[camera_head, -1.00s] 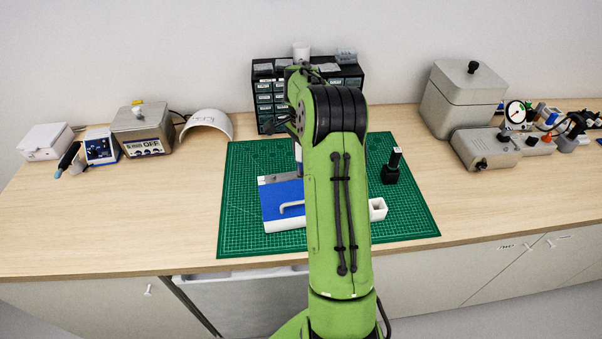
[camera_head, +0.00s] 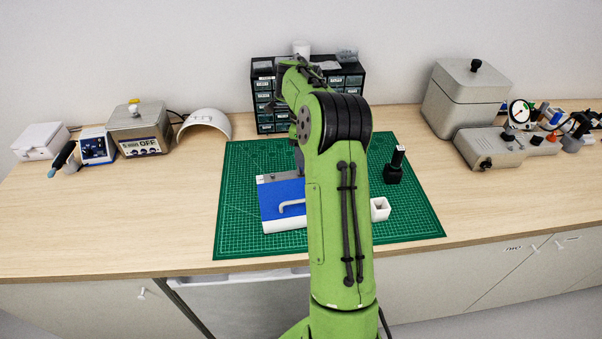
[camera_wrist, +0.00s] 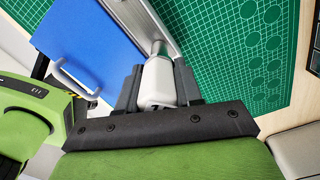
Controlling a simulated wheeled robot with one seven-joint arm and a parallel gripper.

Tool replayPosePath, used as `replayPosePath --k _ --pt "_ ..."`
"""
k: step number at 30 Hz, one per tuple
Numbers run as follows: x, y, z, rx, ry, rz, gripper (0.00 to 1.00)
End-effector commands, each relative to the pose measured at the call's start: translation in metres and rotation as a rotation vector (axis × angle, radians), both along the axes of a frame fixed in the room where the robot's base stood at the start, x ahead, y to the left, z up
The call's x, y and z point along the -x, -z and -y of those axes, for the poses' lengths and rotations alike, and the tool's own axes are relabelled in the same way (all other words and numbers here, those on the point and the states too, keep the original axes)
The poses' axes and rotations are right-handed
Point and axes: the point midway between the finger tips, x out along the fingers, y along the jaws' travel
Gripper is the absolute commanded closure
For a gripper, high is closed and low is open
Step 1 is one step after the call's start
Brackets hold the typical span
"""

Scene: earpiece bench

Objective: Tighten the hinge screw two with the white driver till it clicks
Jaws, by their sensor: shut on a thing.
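My gripper (camera_wrist: 157,85) is shut on the white driver (camera_wrist: 158,78), whose body sits between the two dark fingers in the wrist view. The driver's grey collar points toward the pale edge strip of the blue-topped fixture (camera_wrist: 95,38). That fixture (camera_head: 280,198) also shows in the head view, lying on the green mat with a white bent handle on it. My arm covers its right part and hides the gripper there. I cannot make out hinge screw two or the driver's tip, so contact between them cannot be told.
The green cutting mat (camera_head: 415,220) has free room at its right. A small white open box (camera_head: 380,209) and a black stand (camera_head: 392,172) are right of my arm. A dark drawer cabinet (camera_head: 345,85) stands behind. Instruments line the bench at both sides.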

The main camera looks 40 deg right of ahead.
Motion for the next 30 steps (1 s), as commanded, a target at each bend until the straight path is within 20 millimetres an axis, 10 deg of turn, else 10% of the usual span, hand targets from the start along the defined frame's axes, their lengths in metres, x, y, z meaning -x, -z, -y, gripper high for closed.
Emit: replayPosePath --k 30 --pt "0.0 -0.051 0.0 0.001 0.047 0.0 1.0"
